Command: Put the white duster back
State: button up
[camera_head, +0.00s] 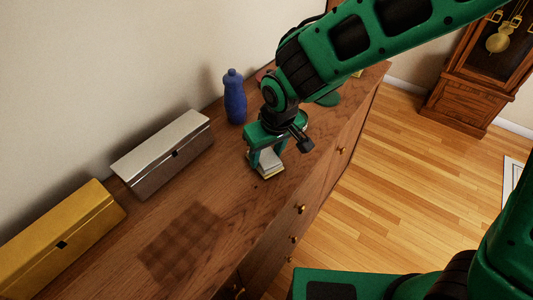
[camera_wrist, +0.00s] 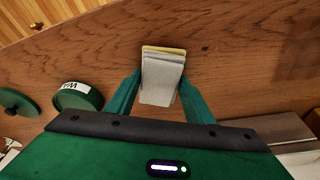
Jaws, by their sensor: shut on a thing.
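A small block with white and pale grey layers and a yellowish edge, which looks like the white duster (camera_head: 270,163), is between the fingers of my gripper (camera_head: 267,160). In the wrist view the duster (camera_wrist: 162,82) sits between the two green fingers (camera_wrist: 160,100), its far end sticking out past the tips. My gripper is shut on it, just over the wooden dresser top (camera_head: 225,195). I cannot tell whether the duster touches the wood. Part of it is hidden by my gripper in the head view.
A blue bottle (camera_head: 235,98) stands behind my gripper. A silver box (camera_head: 163,155) and a yellow box (camera_head: 62,242) stand along the wall. A green tin (camera_wrist: 78,97) and a green disc (camera_wrist: 18,102) show in the wrist view. The dresser's front edge drops to the floor.

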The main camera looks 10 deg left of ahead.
jog(key=shift+f, duration=0.2)
jog(key=o, duration=1.1)
jog(key=shift+r, duration=0.1)
jog(key=v, duration=1.2)
